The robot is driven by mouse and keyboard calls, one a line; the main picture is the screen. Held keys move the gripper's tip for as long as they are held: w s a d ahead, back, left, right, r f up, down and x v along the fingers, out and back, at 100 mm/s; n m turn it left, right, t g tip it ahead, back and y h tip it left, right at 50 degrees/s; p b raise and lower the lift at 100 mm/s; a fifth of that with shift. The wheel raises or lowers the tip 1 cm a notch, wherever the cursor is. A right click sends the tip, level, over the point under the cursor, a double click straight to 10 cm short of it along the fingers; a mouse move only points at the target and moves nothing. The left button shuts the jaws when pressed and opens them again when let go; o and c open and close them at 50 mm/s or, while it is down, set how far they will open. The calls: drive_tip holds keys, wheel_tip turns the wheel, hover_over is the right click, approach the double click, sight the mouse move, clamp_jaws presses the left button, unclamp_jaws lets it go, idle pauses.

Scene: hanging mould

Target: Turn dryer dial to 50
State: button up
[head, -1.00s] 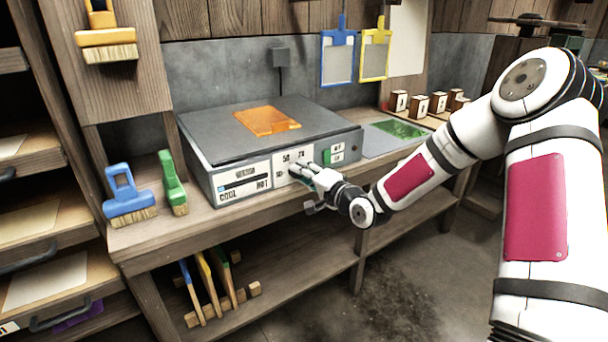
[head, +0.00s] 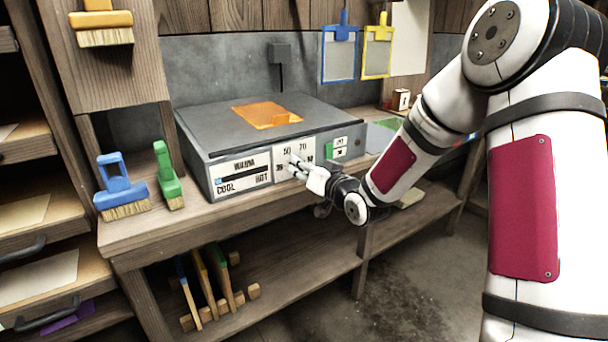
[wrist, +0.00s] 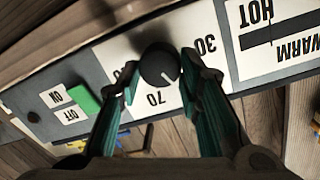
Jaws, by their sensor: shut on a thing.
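The dryer (head: 230,140) is a grey box on the bench with a white dial plate on its front. Its black round dial (wrist: 158,62) shows in the wrist view, between the two fingertips of my gripper (wrist: 160,80). My gripper is shut on the dial; in the head view it (head: 294,166) meets the dial plate and hides the dial.
A green ON/OFF switch (wrist: 85,100) is beside the dial. A WARM, COOL/HOT scale (head: 242,176) is left of it in the head view. An orange piece (head: 266,115) lies on the dryer. Blue (head: 121,186) and green (head: 168,175) brushes stand at the bench's left.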

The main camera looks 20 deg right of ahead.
drive_tip(key=shift+f+n+b, duration=0.1)
drive_tip(key=shift+n+b, duration=0.35)
drive_tip(key=shift+n, duration=0.05)
idle(0.3)
drive_tip(key=o, duration=1.2)
drive_tip(key=v, duration=1.2)
drive_tip(key=shift+a, duration=0.15)
